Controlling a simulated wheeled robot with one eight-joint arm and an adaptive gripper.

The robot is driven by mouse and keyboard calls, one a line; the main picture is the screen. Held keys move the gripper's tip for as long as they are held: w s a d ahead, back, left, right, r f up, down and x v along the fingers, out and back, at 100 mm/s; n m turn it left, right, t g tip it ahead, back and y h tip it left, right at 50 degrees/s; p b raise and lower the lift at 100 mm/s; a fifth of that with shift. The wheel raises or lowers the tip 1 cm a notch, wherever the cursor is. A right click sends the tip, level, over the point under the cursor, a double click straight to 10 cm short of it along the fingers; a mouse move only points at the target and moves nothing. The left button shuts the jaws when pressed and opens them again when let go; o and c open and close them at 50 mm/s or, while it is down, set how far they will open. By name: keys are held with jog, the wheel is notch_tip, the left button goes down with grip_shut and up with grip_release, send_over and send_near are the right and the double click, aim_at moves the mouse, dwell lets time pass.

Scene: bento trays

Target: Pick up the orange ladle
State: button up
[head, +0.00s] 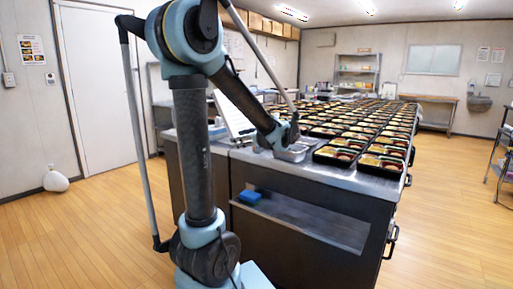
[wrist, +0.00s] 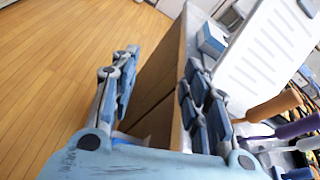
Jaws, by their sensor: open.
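My gripper (wrist: 160,62) is open and empty, with its two fingers apart over the counter's side edge and the wooden floor in the wrist view. An orange handle (wrist: 272,107), which looks like that of the orange ladle, shows at the right, to the right of my right finger and apart from it. Its bowl end cannot be made out. In the head view my arm reaches to the near-left part of the counter, and I cannot make out the ladle or the fingers there.
A purple handle (wrist: 300,127) and a white handle (wrist: 308,143) lie close beside the orange one. A white ribbed board (wrist: 262,55) is above them. Metal pans (head: 292,152) sit on the counter's near end. Many filled bento trays (head: 335,156) crowd the counter to the right.

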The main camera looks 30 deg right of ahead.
jog(key=s+d+r+m+t+h, duration=0.1)
jog(key=s+d+r+m+t, duration=0.2)
jog(key=d, duration=0.5)
jog(key=s+d+m+t+h, duration=0.1)
jog(key=s+d+m+h, duration=0.15)
jog(key=s+d, duration=0.4)
jog(key=shift+m+y, duration=0.25)
jog(key=shift+m, duration=0.3)
jog(key=shift+w+a+r, duration=0.1)
jog(key=shift+w+a, duration=0.05)
jog(key=shift+w, duration=4.6)
jog(key=shift+w+a+r, duration=0.1)
jog(key=shift+w+a, duration=0.05)
jog(key=shift+w, duration=4.6)
grip_shut()
